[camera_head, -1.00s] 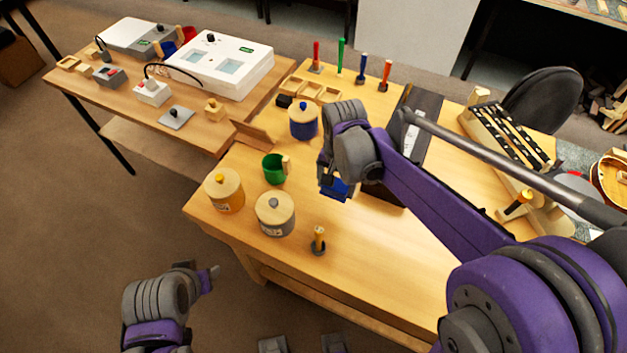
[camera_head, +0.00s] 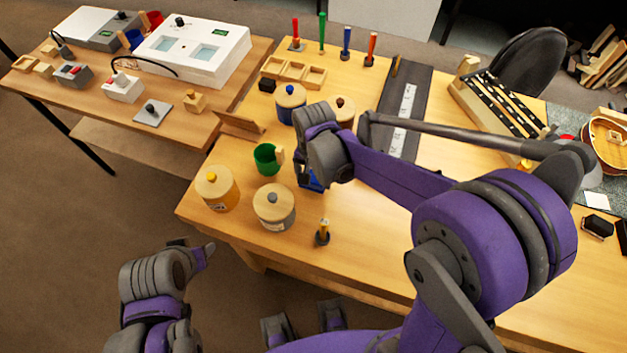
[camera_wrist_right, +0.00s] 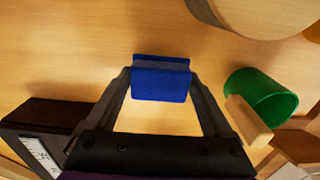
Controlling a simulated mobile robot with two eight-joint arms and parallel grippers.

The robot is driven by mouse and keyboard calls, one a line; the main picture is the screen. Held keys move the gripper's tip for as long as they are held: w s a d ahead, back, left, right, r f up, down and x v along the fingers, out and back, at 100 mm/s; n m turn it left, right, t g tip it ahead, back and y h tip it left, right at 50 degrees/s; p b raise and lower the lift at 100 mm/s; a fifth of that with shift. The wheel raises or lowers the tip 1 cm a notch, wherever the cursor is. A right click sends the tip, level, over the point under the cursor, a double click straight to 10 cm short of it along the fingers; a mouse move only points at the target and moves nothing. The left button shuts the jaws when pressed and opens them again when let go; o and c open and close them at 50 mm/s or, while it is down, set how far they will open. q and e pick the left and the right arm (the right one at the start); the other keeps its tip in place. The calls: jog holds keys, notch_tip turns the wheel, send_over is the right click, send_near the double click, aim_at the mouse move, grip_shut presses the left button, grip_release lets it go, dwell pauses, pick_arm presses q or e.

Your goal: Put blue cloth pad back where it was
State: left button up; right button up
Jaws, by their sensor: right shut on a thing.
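The blue cloth pad (camera_wrist_right: 161,78) is between the fingertips of my right gripper (camera_wrist_right: 160,88) in the right wrist view. The fingers press on its two ends. In the head view the pad (camera_head: 313,183) shows only in part below my right wrist, to the right of the green cup. My right gripper (camera_head: 311,178) is mostly hidden there by its own wrist. Wood shows around the pad; its height over the bench is hard to tell. My left gripper (camera_head: 190,246) is low at the left, off the bench; its fingers do not show clearly.
The green cup (camera_head: 266,159) stands close left of the pad. Lidded jars in yellow (camera_head: 216,188), grey (camera_head: 274,207) and blue (camera_head: 290,103) stand around it. A small yellow-handled tool (camera_head: 323,232) stands in front. A dark board (camera_head: 405,112) lies behind right.

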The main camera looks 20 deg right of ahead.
aim_at(313, 183)
jog(key=shift+f, duration=1.2)
jog(key=shift+f, duration=0.1)
jog(key=shift+f, duration=0.2)
jog(key=o, duration=1.2)
jog(key=shift+r, duration=0.1)
